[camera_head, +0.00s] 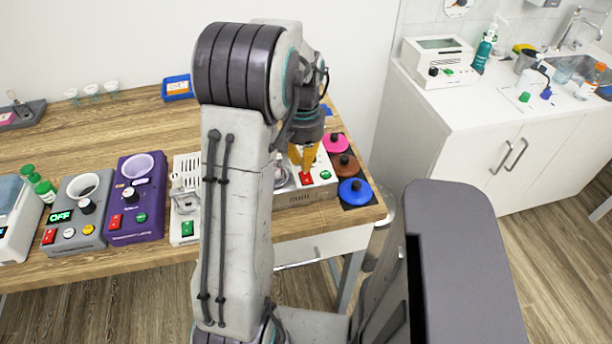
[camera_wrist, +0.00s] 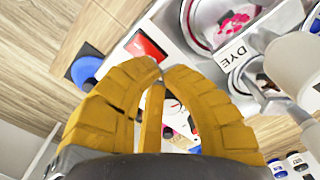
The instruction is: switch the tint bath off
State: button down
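A white bench unit (camera_head: 301,197) stands at the table's right end, partly hidden by my arm in the head view. It has a red switch (camera_head: 305,178) and a green button (camera_head: 325,174). In the wrist view a label reading DYE (camera_wrist: 235,53) sits beside round pots, one holding pink-red contents; I take this unit as the tint bath. The red switch (camera_wrist: 147,47) shows just beyond my fingertips. My gripper (camera_head: 307,170) points down over the red switch, its yellow fingers (camera_wrist: 163,69) brought together and empty. I cannot tell whether the tips touch the switch.
Pink, brown and blue discs (camera_head: 354,192) lie on a dark strip right of the unit. A white counter (camera_head: 480,110) is farther right.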

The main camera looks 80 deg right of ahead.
jog(key=shift+f+b, duration=0.7)
jog(key=shift+f, duration=0.2)
dwell(0.5)
jog(key=shift+r, duration=0.1)
jog(key=shift+r+p, duration=2.95)
jog(key=shift+r, duration=0.5)
